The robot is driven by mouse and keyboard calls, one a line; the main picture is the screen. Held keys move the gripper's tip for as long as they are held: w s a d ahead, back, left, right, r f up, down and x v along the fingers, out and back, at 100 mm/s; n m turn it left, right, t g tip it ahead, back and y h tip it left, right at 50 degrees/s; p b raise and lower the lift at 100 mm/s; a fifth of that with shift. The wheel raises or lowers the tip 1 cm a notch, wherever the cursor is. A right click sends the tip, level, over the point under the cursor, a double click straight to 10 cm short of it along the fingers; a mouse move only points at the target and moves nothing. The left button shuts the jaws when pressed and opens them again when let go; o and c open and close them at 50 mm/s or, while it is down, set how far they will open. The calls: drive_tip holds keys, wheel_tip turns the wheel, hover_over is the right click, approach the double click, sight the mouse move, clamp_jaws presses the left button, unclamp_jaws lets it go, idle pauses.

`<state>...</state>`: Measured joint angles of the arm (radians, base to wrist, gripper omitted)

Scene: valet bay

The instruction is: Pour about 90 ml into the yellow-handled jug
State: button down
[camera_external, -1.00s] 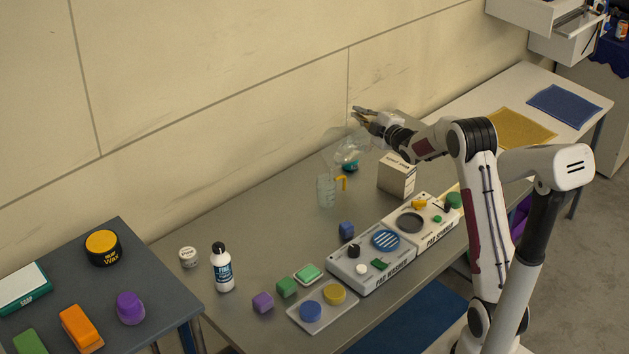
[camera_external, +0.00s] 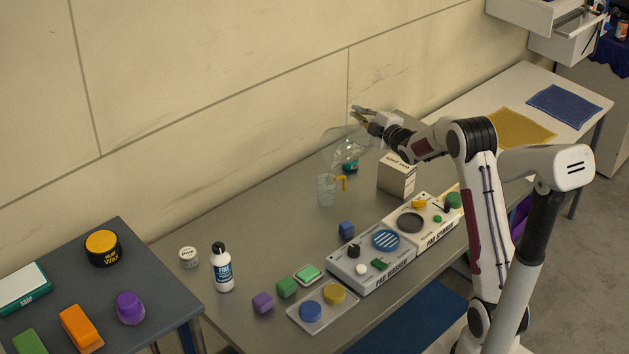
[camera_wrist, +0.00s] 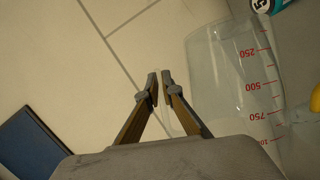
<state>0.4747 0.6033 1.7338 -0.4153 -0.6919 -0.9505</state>
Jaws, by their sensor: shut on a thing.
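The yellow-handled jug (camera_external: 326,192) is small and clear. It stands upright on the grey bench, with its handle to the right. My gripper (camera_external: 360,114) is shut on a larger clear jug (camera_external: 345,150), held above the bench and tilted with its mouth end above the small jug. In the wrist view the fingers (camera_wrist: 160,88) are closed together, and the clear jug (camera_wrist: 222,75) with red graduation marks shows beside them. A yellow part at the right edge may be the small jug's handle. The liquid levels and any stream are too faint to tell.
A white box (camera_external: 397,176) stands right of the small jug. A teal-labelled container (camera_external: 350,167) is behind, partly seen through the held jug.

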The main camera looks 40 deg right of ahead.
drive_tip(key=shift+s+a+r+n+t, duration=0.1)
drive_tip(key=shift+a+r+n+t, duration=0.2)
drive_tip(key=shift+a+r+n, duration=0.45)
idle(1.7)
drive_tip(key=d+f+m, duration=0.1)
drive_tip(key=d, duration=0.1)
drive_tip(key=d+f+m+g, duration=0.1)
drive_tip(key=d+f, duration=0.1)
drive_tip(key=shift+w+m, duration=0.2)
drive_tip(key=shift+m, duration=0.05)
drive_tip(key=shift+d+f+m, duration=0.25)
drive_tip(key=shift+f+m, duration=0.05)
drive_tip(key=shift+f, duration=0.05)
drive_tip(key=shift+w+d+f+m+g+p, duration=0.1)
drive_tip(key=shift+d+f+m+p, duration=0.15)
drive_tip(key=shift+f, duration=0.15)
drive_tip(key=shift+d+f+m+g+p, duration=0.1)
drive_tip(key=shift+d+f+m, duration=0.1)
drive_tip(key=shift+f, duration=0.25)
drive_tip(key=shift+w+d+f+m+g+p, duration=0.1)
drive_tip(key=shift+d+f+m+p, duration=0.15)
drive_tip(key=shift+f, duration=0.15)
drive_tip(key=shift+d+f+m+y, duration=0.25)
drive_tip(key=shift+m+y, duration=0.05)
drive_tip(key=shift+y, duration=0.1)
idle(0.8)
drive_tip(key=shift+d+f+m+g+p, duration=0.35)
drive_tip(key=shift+m+p, duration=0.15)
drive_tip(key=shift+p, duration=0.1)
